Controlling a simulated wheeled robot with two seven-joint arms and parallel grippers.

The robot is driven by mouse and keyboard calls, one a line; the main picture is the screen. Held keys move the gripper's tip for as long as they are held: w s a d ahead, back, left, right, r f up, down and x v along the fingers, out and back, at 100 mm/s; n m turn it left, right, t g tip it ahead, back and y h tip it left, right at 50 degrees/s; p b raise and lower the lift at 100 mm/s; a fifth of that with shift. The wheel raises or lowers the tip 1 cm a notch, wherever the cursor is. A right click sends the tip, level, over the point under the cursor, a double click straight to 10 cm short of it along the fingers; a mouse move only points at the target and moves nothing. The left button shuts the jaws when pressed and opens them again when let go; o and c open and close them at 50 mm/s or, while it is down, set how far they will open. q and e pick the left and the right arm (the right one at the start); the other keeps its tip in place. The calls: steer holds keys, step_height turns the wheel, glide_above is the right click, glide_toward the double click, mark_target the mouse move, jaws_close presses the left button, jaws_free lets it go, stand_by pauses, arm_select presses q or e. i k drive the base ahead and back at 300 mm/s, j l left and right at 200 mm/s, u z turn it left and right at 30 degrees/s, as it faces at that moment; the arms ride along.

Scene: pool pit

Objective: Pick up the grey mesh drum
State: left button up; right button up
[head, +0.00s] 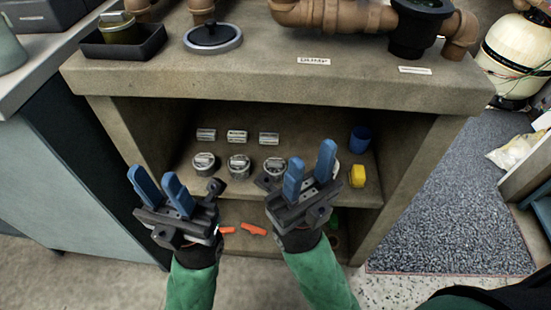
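No single thing stands out clearly as the grey mesh drum. Several small grey pieces lie on the shelf inside the counter in the head view. Three are round pots or drums in the front row: a left one (204,162), a middle one (238,165) and a right one (274,167). Mesh on them is too small to make out. My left gripper (154,176) is open and empty, in front of the shelf at its left. My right gripper (312,155) is open and empty, in front of the shelf, right of the right round piece. It hides part of the shelf.
Three small grey blocks (237,136) lie behind the round pieces. A blue cup (359,139) and a yellow item (357,176) are at the shelf's right. Orange pieces (254,229) lie lower down. The thick countertop (250,72) overhangs the shelf and carries brown pipes (330,14).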

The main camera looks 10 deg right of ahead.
mark_target(277, 166)
steer(key=k+l+z, duration=0.95)
steer(key=k+l, duration=0.25)
steer(key=l, duration=0.15)
